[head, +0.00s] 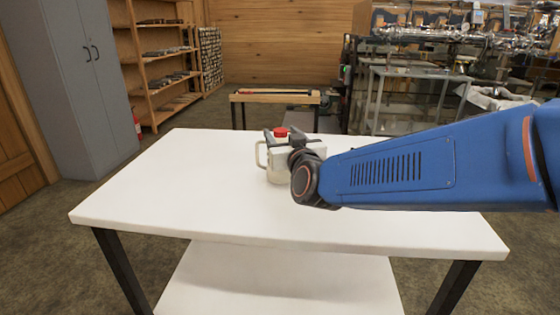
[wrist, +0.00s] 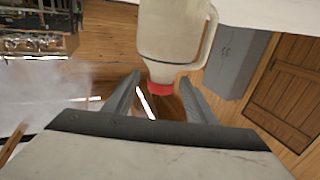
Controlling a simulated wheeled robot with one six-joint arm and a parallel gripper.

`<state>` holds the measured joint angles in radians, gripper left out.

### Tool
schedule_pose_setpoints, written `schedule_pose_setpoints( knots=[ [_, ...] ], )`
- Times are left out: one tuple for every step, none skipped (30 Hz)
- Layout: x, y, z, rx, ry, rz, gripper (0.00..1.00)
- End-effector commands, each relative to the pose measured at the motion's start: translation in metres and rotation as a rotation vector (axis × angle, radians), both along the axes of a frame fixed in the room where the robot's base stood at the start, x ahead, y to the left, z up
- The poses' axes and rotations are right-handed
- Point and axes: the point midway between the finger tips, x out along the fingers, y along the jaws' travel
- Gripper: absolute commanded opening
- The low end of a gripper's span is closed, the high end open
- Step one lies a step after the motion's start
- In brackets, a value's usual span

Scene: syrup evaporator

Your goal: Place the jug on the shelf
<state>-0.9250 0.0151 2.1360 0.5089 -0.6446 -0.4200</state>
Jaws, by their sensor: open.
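A cream jug (head: 275,165) with a side handle and a red cap (head: 280,132) stands upright on the white table (head: 170,190). In the wrist view the jug (wrist: 170,35) appears upside down, with its red cap (wrist: 160,88) between my finger tips. My gripper (head: 283,136) is open, with one finger on each side of the jug's top; I cannot tell whether they touch it. My gripper and wrist hide part of the jug's right side. A white lower shelf (head: 280,280) under the table is bare where it shows.
The tabletop is otherwise clear around the jug. A wooden shelf unit (head: 155,60) with trays stands at the back left, beside a grey cabinet (head: 85,80). A small bench (head: 275,97) stands behind the table. Metal evaporator equipment (head: 430,45) fills the back right.

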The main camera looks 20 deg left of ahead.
Motion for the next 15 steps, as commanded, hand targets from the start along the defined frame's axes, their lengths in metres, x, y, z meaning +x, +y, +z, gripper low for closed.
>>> schedule_pose_setpoints(
  knots=[
    [0.002, 0.001, 0.0, -0.001, 0.001, 0.0, 0.51],
    [0.003, 0.003, 0.0, -0.001, 0.001, 0.0, 0.51],
    [0.006, 0.005, -0.001, -0.001, 0.0, 0.0, 0.51],
    [0.008, 0.006, -0.001, -0.001, 0.0, -0.001, 0.51],
    [0.011, 0.008, -0.001, -0.001, 0.001, -0.001, 0.51],
    [0.015, 0.011, 0.0, 0.0, 0.0, -0.001, 0.51],
    [0.018, 0.014, 0.0, -0.001, 0.001, -0.001, 0.51],
    [0.022, 0.016, 0.0, -0.001, 0.001, -0.002, 0.51],
    [0.027, 0.02, 0.0, 0.0, 0.001, -0.002, 0.51],
    [0.03, 0.022, 0.0, 0.0, 0.001, -0.002, 0.51],
    [0.033, 0.024, 0.0, 0.0, 0.001, -0.002, 0.51],
    [0.036, 0.027, 0.0, 0.0, 0.001, -0.002, 0.51],
    [0.038, 0.029, 0.0, 0.0, 0.001, -0.001, 0.51],
    [0.04, 0.03, 0.0, 0.0, 0.001, -0.001, 0.51],
    [0.041, 0.031, 0.0, 0.0, 0.001, -0.001, 0.51]
  ],
)
